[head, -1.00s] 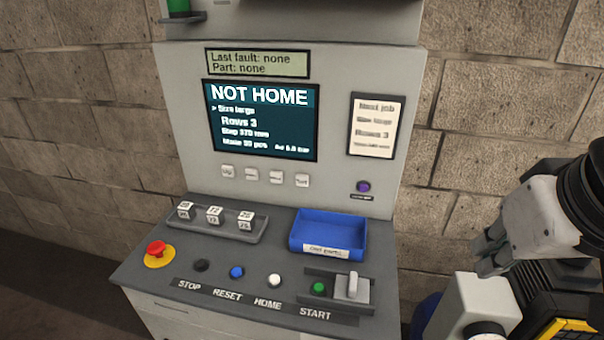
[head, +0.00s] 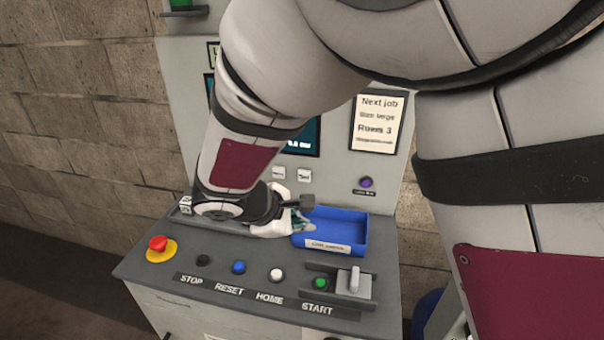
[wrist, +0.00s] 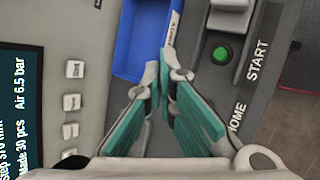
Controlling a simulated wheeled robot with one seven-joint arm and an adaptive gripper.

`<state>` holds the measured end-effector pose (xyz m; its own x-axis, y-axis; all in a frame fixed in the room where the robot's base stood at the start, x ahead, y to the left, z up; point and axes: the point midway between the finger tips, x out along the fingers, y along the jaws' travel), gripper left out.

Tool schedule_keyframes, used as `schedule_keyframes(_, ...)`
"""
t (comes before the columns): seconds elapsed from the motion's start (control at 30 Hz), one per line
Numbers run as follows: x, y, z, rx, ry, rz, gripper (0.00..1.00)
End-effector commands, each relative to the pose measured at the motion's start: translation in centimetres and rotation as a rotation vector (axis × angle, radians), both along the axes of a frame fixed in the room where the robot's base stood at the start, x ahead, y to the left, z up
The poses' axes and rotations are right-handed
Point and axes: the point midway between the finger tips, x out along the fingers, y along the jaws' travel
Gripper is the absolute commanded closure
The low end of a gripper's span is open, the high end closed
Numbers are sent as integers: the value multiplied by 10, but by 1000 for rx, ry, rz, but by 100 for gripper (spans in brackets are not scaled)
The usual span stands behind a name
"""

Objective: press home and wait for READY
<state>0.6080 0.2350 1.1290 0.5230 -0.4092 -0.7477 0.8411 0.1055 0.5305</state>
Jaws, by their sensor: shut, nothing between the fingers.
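The white HOME button (head: 276,275) sits on the sloped panel, between the blue RESET button (head: 238,267) and the green START button (head: 320,283). My gripper (head: 303,222) is shut and empty, above the panel near the blue tray and behind the HOME button in the head view. In the wrist view my gripper's (wrist: 164,70) fingertips meet beside the blue tray; the HOME label shows to the right, but the button itself is hidden. The screen (head: 307,138) is mostly covered by my arm; its status line is hidden. The wrist view shows part of the screen (wrist: 18,110).
A blue tray (head: 360,231) sits at the back of the panel. A guard with a grey lever (head: 354,281) stands beside START. The red stop knob (head: 158,243) and a black button (head: 203,260) are at left. The panel's front strip is clear.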

Motion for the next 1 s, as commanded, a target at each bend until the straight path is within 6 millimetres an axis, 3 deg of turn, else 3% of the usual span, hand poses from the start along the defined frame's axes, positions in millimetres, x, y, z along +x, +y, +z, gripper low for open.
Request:
schedule_keyframes(0.1,-1,33,-26,-74,1,119,100)
schedule_keyframes(0.27,-2,53,-41,-118,-4,195,100)
schedule_keyframes(0.73,-2,55,-46,-123,-4,204,100)
schedule_keyframes(1.0,0,55,-76,-124,-3,204,100)
